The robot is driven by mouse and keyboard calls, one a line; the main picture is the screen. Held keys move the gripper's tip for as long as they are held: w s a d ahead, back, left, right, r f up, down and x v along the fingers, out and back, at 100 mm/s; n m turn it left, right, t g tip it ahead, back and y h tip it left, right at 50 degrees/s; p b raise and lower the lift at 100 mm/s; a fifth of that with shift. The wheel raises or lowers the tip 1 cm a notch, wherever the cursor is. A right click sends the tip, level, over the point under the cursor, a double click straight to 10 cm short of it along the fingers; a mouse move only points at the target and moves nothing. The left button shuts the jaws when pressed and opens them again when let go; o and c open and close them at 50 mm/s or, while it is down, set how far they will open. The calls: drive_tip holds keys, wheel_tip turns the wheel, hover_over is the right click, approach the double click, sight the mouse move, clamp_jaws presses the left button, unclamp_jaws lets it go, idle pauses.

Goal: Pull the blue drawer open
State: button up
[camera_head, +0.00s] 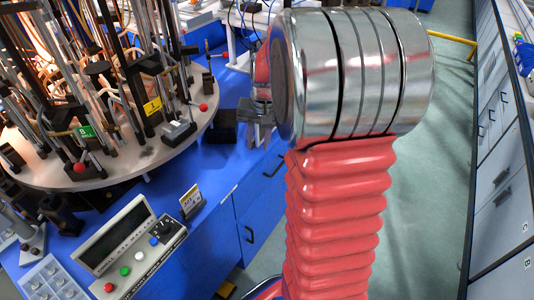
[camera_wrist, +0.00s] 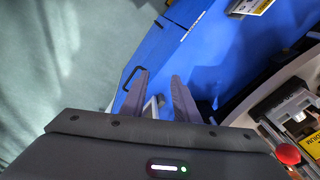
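The blue drawer fronts (camera_head: 262,205) run along the side of the blue bench, each with a dark bar handle. One handle (camera_head: 248,234) is on the nearer front, and another (camera_head: 273,167) is on the farther front, close below my gripper (camera_head: 258,112). In the wrist view, my gripper (camera_wrist: 158,80) has its two dark fingers apart with no object held. A dark handle (camera_wrist: 131,78) on the blue front shows just left of the left finger, apart from the gap. A small pale part between the fingers is unclear. My red and silver arm hides part of the bench.
A round platform (camera_head: 120,165) crowded with rods and clamps stands on the blue bench top. A control box (camera_head: 133,245) with coloured buttons and a small yellow sign (camera_head: 191,201) are nearer. Green floor (camera_head: 435,190) is clear right of my arm, before grey cabinets (camera_head: 500,180).

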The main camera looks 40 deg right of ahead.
sight(279, 167)
drive_tip(key=w+d+f+m, duration=0.2)
drive_tip(key=d+f, duration=0.4)
drive_tip(key=d, duration=0.2)
drive_tip(key=w+d+f+m, duration=0.2)
drive_tip(key=d+f+m, duration=0.1)
drive_tip(key=d+f, duration=0.3)
drive_tip(key=shift+d+m+y, duration=0.3)
drive_tip(key=shift+d, duration=0.75)
drive_tip(key=f, duration=0.4)
drive_tip(key=w+f, duration=0.1)
drive_tip(key=f, duration=0.4)
drive_tip(key=w+a+f, duration=0.1)
drive_tip(key=f, duration=0.3)
drive_tip(key=shift+w+f, duration=0.2)
drive_tip(key=shift+c, duration=0.5)
clamp_jaws()
